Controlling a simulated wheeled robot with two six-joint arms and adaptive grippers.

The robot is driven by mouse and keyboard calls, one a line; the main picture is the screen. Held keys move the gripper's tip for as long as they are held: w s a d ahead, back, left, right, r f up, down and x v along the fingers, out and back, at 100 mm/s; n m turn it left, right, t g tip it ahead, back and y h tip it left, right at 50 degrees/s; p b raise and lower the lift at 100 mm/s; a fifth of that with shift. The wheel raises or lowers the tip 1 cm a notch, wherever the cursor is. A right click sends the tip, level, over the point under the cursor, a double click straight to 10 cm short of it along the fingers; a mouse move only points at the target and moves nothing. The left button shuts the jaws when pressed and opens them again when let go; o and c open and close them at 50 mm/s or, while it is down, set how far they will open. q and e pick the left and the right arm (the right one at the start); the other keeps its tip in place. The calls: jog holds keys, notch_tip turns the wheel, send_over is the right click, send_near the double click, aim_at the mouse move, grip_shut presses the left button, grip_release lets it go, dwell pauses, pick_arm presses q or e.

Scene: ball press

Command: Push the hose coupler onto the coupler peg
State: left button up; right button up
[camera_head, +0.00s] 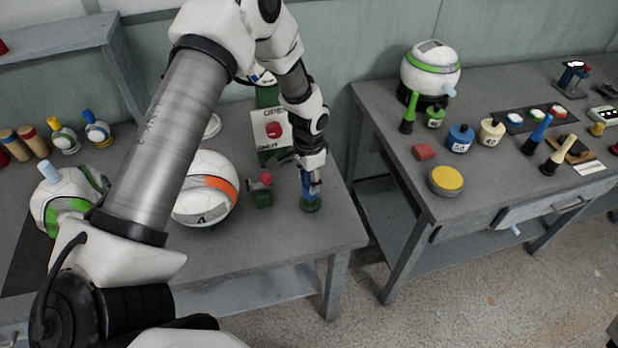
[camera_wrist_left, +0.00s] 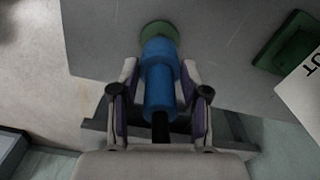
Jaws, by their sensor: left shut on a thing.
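The blue hose coupler (camera_wrist_left: 160,82) is between the fingers of my left gripper (camera_wrist_left: 158,76), with a black hose end (camera_wrist_left: 160,127) behind it. In the head view my left gripper (camera_head: 311,168) points down near the right end of the left table, and the coupler (camera_head: 311,187) shows below it, roughly upright. A round green base (camera_head: 311,206) stands on the table directly under the coupler; it also shows in the wrist view (camera_wrist_left: 157,32). The coupler covers any peg on that base. I cannot tell whether coupler and base touch. My right gripper is not in view.
A small green fixture with a red top (camera_head: 262,190) and an orange-striped ball (camera_head: 205,190) stand left of the base. A green stand with a white card (camera_head: 272,130) is behind. The left table's (camera_head: 345,232) right edge is close; a gap separates it from the right table (camera_head: 480,180).

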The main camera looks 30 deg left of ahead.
pick_arm(q)
jog(key=shift+f+b, duration=0.8)
jog(key=shift+f, duration=0.7)
jog(key=o, duration=1.2)
jog(key=shift+o, duration=0.2)
jog(key=shift+r, duration=0.1)
notch_tip(320, 180, up, 12)
jog(key=shift+s, duration=0.1)
